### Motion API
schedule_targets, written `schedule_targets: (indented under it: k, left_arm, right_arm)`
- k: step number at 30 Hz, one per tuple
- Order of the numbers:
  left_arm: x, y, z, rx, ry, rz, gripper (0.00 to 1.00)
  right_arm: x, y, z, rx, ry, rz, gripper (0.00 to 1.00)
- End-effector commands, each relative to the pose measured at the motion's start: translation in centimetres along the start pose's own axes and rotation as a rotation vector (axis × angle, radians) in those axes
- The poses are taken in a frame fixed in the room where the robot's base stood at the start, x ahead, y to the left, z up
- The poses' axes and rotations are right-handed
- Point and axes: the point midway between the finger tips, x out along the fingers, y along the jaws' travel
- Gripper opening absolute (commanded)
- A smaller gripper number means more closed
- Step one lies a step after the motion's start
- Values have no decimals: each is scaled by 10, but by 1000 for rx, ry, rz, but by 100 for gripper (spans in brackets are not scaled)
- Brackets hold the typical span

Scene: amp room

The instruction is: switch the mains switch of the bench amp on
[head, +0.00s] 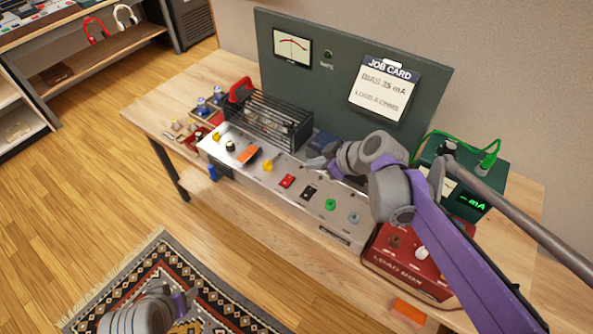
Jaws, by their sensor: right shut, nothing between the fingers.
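The bench amp (262,172) has a silver sloping front panel and a black cage behind it, and sits on the wooden bench. My right gripper (314,165) is shut and empty. It appears just behind and above these switches, apart from the red one. My left arm shows only at the bottom left, over the rug; its finger opening cannot be made out.
A red load box (398,258) and a green mA meter (462,190) stand at the right. A dark upright board (340,70) with a job card (385,88) is behind the amp. Small parts trays (190,128) lie at the left. The bench's front strip is mostly clear.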

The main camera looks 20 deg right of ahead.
Motion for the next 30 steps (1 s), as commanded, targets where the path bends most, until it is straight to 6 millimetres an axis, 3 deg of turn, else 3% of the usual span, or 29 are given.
schedule_targets:
  k: [5,18,24,30]
  left_arm:
    - [2,0,2,0,-1,0,67]
    - [10,0,8,0,-6,0,67]
    - [12,0,10,0,-7,0,67]
    - [12,0,10,0,-7,0,67]
  right_arm:
    - [18,0,0,-2,1,-2,0]
    - [106,0,4,0,0,-2,0]
    - [123,0,23,0,0,0,0]
    - [128,0,28,0,0,0,0]
